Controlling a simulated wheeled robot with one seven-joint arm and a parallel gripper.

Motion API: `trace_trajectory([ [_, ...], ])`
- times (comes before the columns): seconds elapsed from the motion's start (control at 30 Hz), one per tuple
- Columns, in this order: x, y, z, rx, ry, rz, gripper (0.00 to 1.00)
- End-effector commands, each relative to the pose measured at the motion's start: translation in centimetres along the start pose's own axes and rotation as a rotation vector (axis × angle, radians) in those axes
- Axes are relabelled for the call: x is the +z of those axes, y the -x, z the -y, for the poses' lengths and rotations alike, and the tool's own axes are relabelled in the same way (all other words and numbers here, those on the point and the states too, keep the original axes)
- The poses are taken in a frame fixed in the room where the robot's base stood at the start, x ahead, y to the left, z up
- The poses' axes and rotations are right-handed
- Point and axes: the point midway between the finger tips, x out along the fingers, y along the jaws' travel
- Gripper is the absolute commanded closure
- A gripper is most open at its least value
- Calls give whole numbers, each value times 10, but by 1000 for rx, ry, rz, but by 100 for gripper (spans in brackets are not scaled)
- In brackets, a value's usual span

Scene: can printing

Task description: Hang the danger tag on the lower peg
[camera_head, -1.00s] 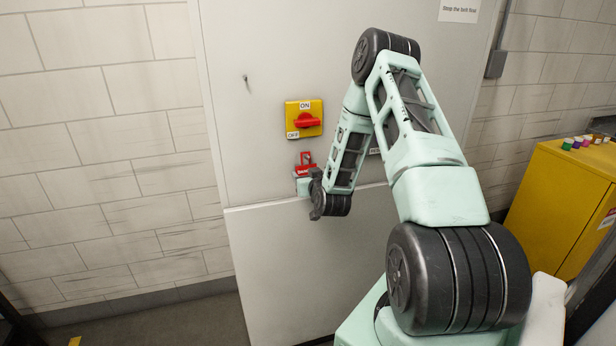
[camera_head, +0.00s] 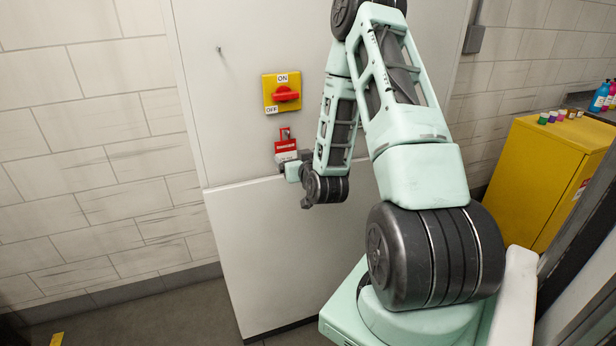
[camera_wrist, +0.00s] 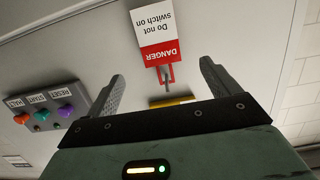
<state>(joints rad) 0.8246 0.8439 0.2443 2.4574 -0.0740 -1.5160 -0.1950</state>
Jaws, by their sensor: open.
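The danger tag (camera_head: 286,146) is red and white with a red loop at its top. It hangs against the pale panel, below the yellow switch. In the wrist view the tag (camera_wrist: 157,38) appears upside down, with its loop around a thin peg (camera_wrist: 166,79). In the head view that peg is not clear behind the tag. My gripper (camera_wrist: 160,88) is open, its two fingers apart with nothing held between them. The tag is ahead of the fingers and looks clear of them. In the head view my gripper (camera_head: 292,172) is just below the tag, its fingers not clear.
Another small peg (camera_head: 219,49) sticks out bare, higher on the panel. The yellow switch (camera_head: 282,93) has a red handle. A button box (camera_wrist: 48,107) shows beside my gripper in the wrist view. A yellow cabinet (camera_head: 545,180) stands at right.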

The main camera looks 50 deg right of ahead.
Motion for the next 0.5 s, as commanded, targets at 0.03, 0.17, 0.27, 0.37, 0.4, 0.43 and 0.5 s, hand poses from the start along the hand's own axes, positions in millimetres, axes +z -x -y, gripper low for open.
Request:
trace_trajectory([
  [0.03,4,10,0,-1,1,1,12],
  [0.17,-4,37,0,-1,-1,7,12],
  [0.27,-6,44,0,-1,-2,4,12],
  [0.37,-6,50,0,0,-1,6,12],
  [0.4,-6,52,0,0,-1,5,12],
  [0.43,-6,54,0,0,-2,6,12],
  [0.5,-6,59,0,0,-1,6,12],
])
